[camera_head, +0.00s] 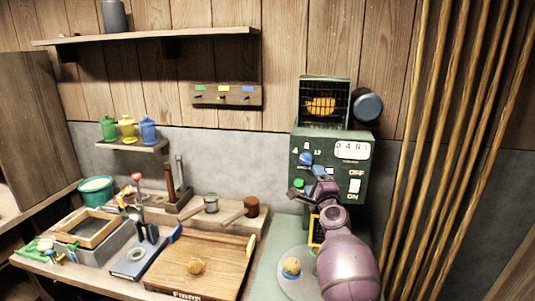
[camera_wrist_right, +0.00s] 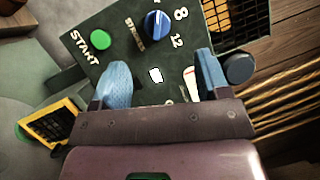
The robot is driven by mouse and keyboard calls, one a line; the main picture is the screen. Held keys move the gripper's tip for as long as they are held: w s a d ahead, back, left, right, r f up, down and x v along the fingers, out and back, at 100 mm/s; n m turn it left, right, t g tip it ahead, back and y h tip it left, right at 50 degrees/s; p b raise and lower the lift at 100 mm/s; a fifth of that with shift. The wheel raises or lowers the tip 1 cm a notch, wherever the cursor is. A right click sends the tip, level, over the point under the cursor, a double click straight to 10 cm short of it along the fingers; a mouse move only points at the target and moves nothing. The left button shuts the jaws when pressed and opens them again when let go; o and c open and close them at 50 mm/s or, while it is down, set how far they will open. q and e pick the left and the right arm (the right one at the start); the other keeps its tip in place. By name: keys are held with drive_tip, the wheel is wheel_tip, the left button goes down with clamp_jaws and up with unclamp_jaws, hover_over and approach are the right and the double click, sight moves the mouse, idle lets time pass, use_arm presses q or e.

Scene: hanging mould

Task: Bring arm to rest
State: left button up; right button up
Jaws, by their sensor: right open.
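My right arm reaches in from the lower right in the head view. Its gripper (camera_head: 308,178) is in front of the green machine's (camera_head: 312,146) control panel, close to the blue knob (camera_head: 306,158). In the right wrist view the two blue fingers of the gripper (camera_wrist_right: 158,84) are apart with nothing between them. The blue knob (camera_wrist_right: 157,24) lies beyond the fingertips, beside the green START button (camera_wrist_right: 101,40). I cannot tell whether a finger touches the panel. My left gripper is not in view.
Another ball (camera_head: 292,266) rests on a round plate (camera_head: 296,285) below the machine. Bamboo-like poles (camera_head: 440,150) stand at right. A shelf (camera_head: 150,36) hangs above.

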drive_tip(key=s+d+f+n+g, duration=0.2)
drive_tip(key=s+f+n, duration=0.4)
drive_tip(key=s+f, duration=0.4)
drive_tip(key=s+d+f+n+g+h+b, duration=0.1)
drive_tip(key=s+d+f+n+g, duration=0.2)
drive_tip(key=s, duration=1.8)
drive_tip(key=s+d+f+n+g+h, duration=0.1)
drive_tip(key=s+d+f+n+g, duration=0.2)
drive_tip(key=s+f+n, duration=0.8)
drive_tip(key=s+f, duration=0.5)
drive_tip(key=f, duration=0.2)
drive_tip(key=shift+f+g, duration=0.2)
drive_tip(key=shift+g, duration=0.1)
